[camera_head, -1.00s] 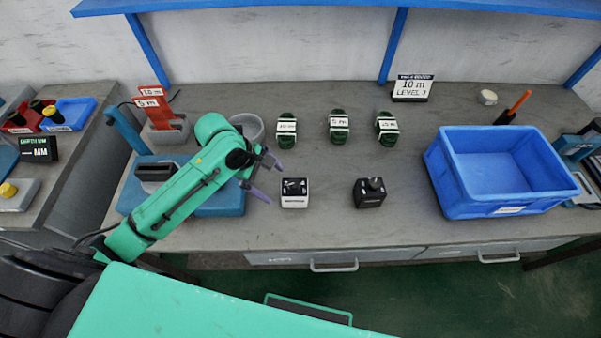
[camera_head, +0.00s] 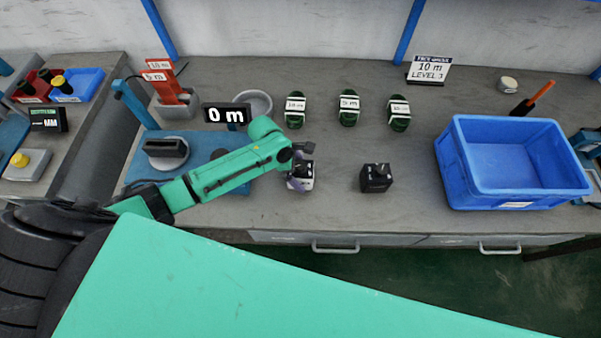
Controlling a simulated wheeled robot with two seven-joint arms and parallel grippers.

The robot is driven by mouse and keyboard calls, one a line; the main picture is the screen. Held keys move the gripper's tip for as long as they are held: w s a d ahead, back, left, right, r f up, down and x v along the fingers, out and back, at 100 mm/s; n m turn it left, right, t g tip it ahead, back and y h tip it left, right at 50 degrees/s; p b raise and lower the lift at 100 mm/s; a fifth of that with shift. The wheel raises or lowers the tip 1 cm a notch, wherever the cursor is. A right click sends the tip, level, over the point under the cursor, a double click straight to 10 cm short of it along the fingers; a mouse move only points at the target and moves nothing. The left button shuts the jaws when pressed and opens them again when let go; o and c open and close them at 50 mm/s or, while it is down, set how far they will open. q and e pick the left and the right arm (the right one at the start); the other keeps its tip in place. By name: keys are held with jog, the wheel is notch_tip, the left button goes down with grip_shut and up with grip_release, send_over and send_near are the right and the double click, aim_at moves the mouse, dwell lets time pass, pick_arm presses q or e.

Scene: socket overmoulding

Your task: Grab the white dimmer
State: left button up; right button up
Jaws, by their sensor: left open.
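The white dimmer (camera_head: 306,184) sits on the grey table, a small block with a white body and a dark top. It is partly hidden by my left gripper (camera_head: 298,178), which is at its left side and over it. The jaws are open around or just beside the dimmer; I cannot tell which. A similar black dimmer (camera_head: 376,178) stands to the right, clear of the gripper. My right gripper does not show.
A blue crate (camera_head: 450,172) stands at the right. Several green labelled coils (camera_head: 348,108) lie behind the dimmers. The table front between black dimmer and crate is free.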

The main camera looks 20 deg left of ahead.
pick_arm(q)
jog(key=shift+f, duration=0.1)
jog(key=c, duration=1.3)
jog(key=shift+o, duration=0.2)
